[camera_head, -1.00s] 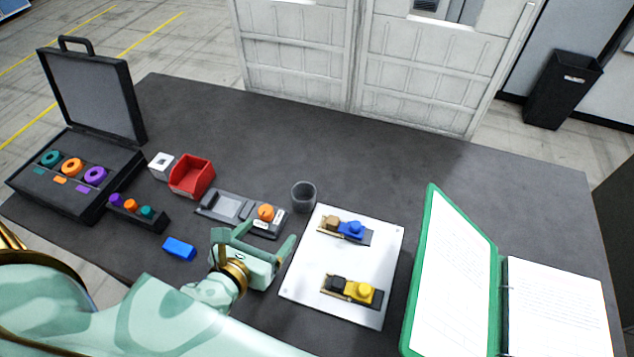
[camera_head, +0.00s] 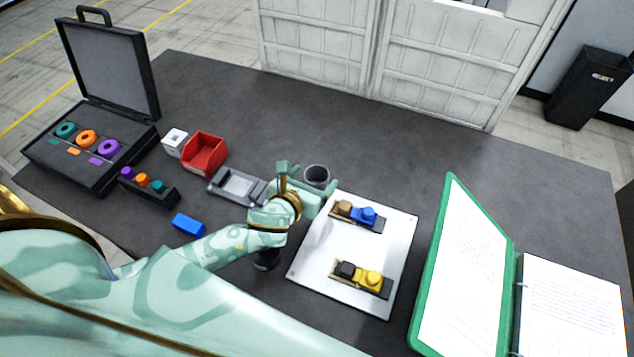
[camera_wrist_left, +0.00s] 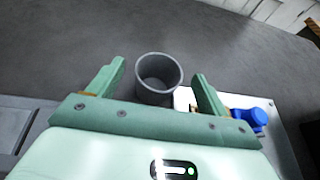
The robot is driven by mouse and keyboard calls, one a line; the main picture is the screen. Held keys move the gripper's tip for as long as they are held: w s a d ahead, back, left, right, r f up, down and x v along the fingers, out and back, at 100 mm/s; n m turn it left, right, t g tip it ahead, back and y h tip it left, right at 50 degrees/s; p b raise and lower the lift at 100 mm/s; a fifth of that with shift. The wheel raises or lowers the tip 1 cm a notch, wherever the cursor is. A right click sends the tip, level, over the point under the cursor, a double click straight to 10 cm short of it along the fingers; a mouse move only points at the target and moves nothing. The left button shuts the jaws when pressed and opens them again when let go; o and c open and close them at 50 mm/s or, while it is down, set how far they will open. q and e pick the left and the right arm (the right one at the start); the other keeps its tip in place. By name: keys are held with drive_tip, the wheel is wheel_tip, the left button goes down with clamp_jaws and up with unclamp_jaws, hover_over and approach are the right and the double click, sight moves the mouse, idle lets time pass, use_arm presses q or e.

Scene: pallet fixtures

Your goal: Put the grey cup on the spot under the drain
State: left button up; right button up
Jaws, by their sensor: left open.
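The grey cup (camera_head: 316,175) stands upright and empty on the dark table, behind the white plate. In the left wrist view the cup (camera_wrist_left: 158,80) is ahead of my left gripper (camera_wrist_left: 160,88), roughly between its two spread fingers. My left gripper (camera_head: 306,183) is open and holds nothing, right at the cup's near side. The white plate (camera_head: 335,275) carries a blue valve-like fitting (camera_head: 365,215) and a yellow one (camera_head: 370,278). I cannot tell which part is the drain, and no marked spot shows clearly. My right gripper is not in view.
A grey fixture (camera_head: 238,186) lies left of my gripper, partly hidden by it. A red bin (camera_head: 205,152), a blue block (camera_head: 188,224) and an open black case (camera_head: 62,172) stand further left. A green binder (camera_head: 440,270) lies right. The table behind the cup is clear.

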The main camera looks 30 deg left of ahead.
use_arm(q)
drive_tip(key=shift+w+f, duration=0.35)
drive_tip(key=shift+w, duration=0.3)
drive_tip(key=shift+s+r, duration=0.1)
drive_tip(key=c, duration=1.1)
drive_tip(key=shift+c, duration=0.2)
